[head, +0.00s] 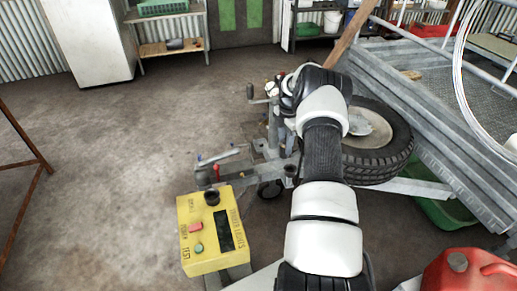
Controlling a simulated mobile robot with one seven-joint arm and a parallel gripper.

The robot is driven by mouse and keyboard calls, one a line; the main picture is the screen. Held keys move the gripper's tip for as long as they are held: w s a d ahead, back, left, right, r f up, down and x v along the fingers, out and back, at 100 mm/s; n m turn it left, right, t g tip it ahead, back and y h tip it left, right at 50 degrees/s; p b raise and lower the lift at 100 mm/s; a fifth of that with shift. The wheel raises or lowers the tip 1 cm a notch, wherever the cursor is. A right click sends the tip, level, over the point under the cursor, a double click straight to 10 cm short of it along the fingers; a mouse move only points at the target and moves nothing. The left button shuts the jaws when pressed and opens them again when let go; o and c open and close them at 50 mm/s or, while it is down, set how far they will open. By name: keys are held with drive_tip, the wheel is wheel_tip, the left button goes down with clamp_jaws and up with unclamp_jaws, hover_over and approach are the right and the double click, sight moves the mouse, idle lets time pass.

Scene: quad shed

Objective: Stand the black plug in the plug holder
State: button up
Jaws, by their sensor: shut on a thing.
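My arm rises from the bottom of the head view and bends at the top. Its wrist reaches down over the trailer's drawbar. My gripper (272,118) shows only in part, small and partly covered by my arm. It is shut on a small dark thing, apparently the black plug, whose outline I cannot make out. I cannot clearly pick out the plug holder among the grey drawbar parts. A short black upright cup (290,171) stands on the drawbar.
A jockey wheel (270,188) is under the drawbar. A red fuel can (465,273) is at lower right. A rusty frame (38,160) is at left. The concrete floor at left is clear.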

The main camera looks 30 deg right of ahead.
drive_tip(key=d+f+b, duration=0.3)
drive_tip(key=f, duration=0.4)
drive_tip(key=shift+s+n, duration=0.4)
drive_tip(key=shift+s, duration=0.05)
drive_tip(key=shift+d+f, duration=0.1)
drive_tip(key=shift+f, duration=1.75)
idle(2.2)
drive_tip(key=o, duration=1.6)
drive_tip(key=shift+o, duration=0.2)
wheel_tip(320, 180, up, 9)
drive_tip(key=p, duration=0.3)
